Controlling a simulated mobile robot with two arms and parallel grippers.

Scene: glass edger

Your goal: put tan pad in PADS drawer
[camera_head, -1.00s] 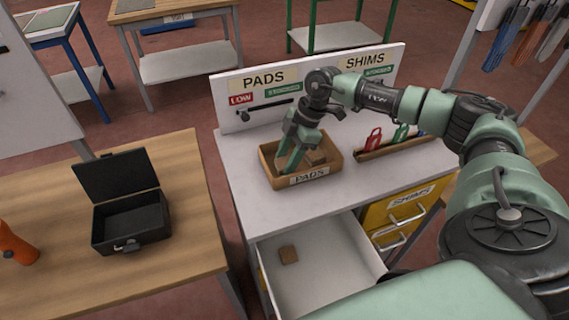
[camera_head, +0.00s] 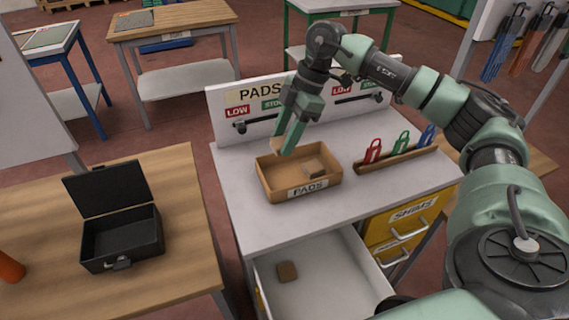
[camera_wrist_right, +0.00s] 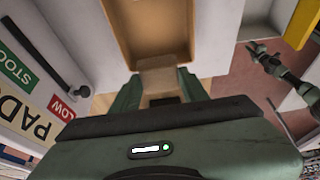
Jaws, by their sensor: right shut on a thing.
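My right gripper (camera_head: 282,148) is shut on a tan pad (camera_wrist_right: 158,78) and holds it above the left back edge of the wooden PADS tray (camera_head: 268,188). In the head view the fingers mostly hide this pad.
A board with the PADS sign (camera_head: 259,92) stands behind the tray. A rack (camera_head: 400,160) with red, green and blue tags sits to the right. The yellow SHIMS drawer (camera_head: 411,213) is shut. An open black box (camera_head: 121,238) is on the left wooden table.

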